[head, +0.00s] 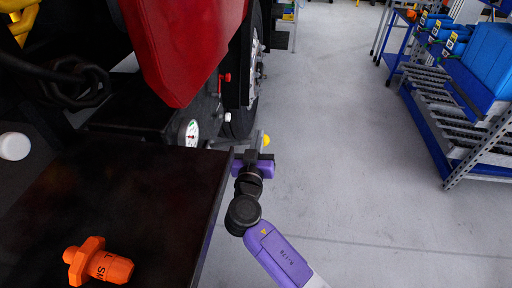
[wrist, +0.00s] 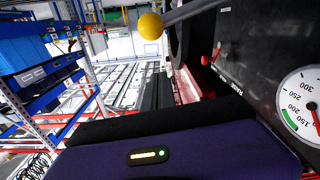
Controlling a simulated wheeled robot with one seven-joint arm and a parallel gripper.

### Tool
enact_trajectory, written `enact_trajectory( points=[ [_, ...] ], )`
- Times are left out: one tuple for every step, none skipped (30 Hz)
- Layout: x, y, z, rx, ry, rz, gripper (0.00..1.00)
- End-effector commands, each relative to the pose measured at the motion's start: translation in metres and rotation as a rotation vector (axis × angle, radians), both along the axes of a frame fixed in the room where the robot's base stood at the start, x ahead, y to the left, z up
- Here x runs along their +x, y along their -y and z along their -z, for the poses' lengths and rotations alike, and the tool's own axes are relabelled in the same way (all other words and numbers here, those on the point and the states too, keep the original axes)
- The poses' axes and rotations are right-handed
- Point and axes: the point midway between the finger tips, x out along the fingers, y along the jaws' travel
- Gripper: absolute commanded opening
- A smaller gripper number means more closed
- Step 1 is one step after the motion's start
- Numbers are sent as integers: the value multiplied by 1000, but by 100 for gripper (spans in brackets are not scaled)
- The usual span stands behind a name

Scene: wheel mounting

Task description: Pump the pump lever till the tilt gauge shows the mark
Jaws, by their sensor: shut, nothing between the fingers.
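The pump lever is a grey bar with a yellow ball knob (head: 266,141), beside the truck's dark side panel. In the wrist view the yellow knob (wrist: 151,26) is at the top and the grey bar (wrist: 192,12) runs to the upper right. My gripper (head: 254,154) is shut and empty, close to the knob; whether it touches the lever cannot be told. A round white gauge (head: 191,133) is on the panel; in the wrist view the gauge (wrist: 302,105) shows numbers, a green band and a red needle pointing down. Its right part is cut off.
A dark table (head: 150,215) left of my arm carries an orange fitting (head: 98,262). A red handle (wrist: 210,56) sticks out of the panel near the lever. A truck wheel (head: 250,65) is behind. Blue racks (head: 455,90) stand right; the floor between is clear.

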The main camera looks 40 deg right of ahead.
Motion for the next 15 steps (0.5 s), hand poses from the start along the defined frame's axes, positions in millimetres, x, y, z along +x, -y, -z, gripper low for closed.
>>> enact_trajectory(
  points=[
    [7, 9, -3, 0, 0, 2, 0],
    [10, 13, -3, 0, 1, 2, 0],
    [15, 19, -3, 0, 1, 2, 0],
    [16, 21, 2, 1, -2, 1, 0],
    [15, 21, 10, 0, -5, 1, 0],
    [15, 23, 16, 1, -5, 1, 0],
    [15, 24, 20, 1, -4, 0, 0],
    [15, 25, 23, 0, -4, -1, 0],
    [16, 26, 27, 1, -2, -1, 0],
    [16, 27, 29, 0, -2, -1, 0],
    [16, 27, 31, 0, -2, -1, 0],
    [16, 28, 34, 1, -1, -1, 0],
    [16, 29, 35, 1, 0, -1, 0],
    [16, 29, 36, 1, 0, -1, 0],
    [16, 29, 37, 1, -1, -1, 0]
  ],
)
